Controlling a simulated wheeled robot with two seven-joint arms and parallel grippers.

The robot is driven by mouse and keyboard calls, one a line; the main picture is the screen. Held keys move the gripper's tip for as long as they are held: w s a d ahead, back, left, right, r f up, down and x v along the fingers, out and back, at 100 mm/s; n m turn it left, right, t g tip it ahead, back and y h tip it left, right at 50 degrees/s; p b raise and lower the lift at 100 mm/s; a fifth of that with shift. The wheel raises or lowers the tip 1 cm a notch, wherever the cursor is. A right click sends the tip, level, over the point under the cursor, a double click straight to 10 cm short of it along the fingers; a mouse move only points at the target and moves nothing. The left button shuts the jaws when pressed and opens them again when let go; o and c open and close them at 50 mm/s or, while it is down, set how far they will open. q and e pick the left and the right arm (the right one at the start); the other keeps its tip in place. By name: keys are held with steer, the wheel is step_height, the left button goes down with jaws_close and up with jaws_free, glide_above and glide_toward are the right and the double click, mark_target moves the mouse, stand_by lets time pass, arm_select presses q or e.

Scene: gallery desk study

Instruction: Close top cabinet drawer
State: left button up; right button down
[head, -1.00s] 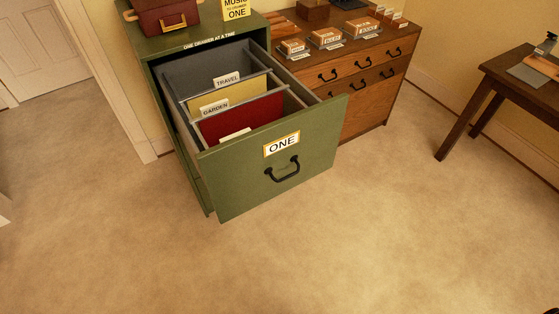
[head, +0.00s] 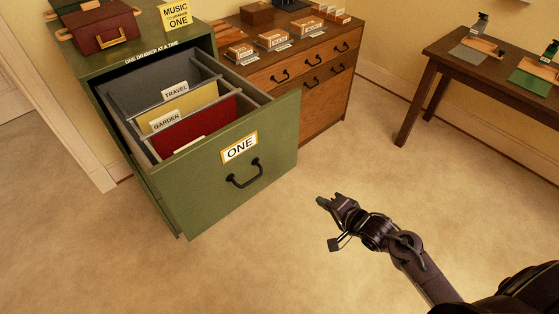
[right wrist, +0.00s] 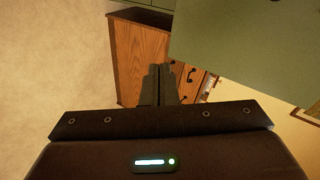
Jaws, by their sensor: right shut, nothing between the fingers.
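The top drawer (head: 220,196) of the green cabinet (head: 125,62) is pulled far out. Its front carries a label "ONE" and a black handle (head: 243,175). Inside are folders with tabs "TRAVEL" and "GARDEN". My right gripper (head: 326,201) is shut and empty, to the right of the drawer front and apart from it. In the right wrist view its fingers (right wrist: 158,85) are together, and a green panel (right wrist: 245,40), apparently the drawer front, fills the upper right. My left gripper is not in view.
A wooden cabinet (head: 320,100) stands right of the green one, with small boxes on top. A dark table (head: 440,62) stands at the right. A red box (head: 103,28) sits on the green cabinet. The carpet (head: 270,260) in front is clear.

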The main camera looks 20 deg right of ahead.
steer(key=w+a+r+m+t+y, duration=0.1)
steer(key=a+r+y, duration=0.15)
steer(key=r, duration=0.75)
glide_toward(272, 153)
steer(key=x, duration=0.5)
steer(key=shift+w+f, duration=0.15)
steer(key=shift+f, duration=0.2)
steer(key=shift+w+a+f+p, duration=0.1)
steer(key=shift+w+a+p, duration=0.2)
steer(key=shift+w, duration=0.2)
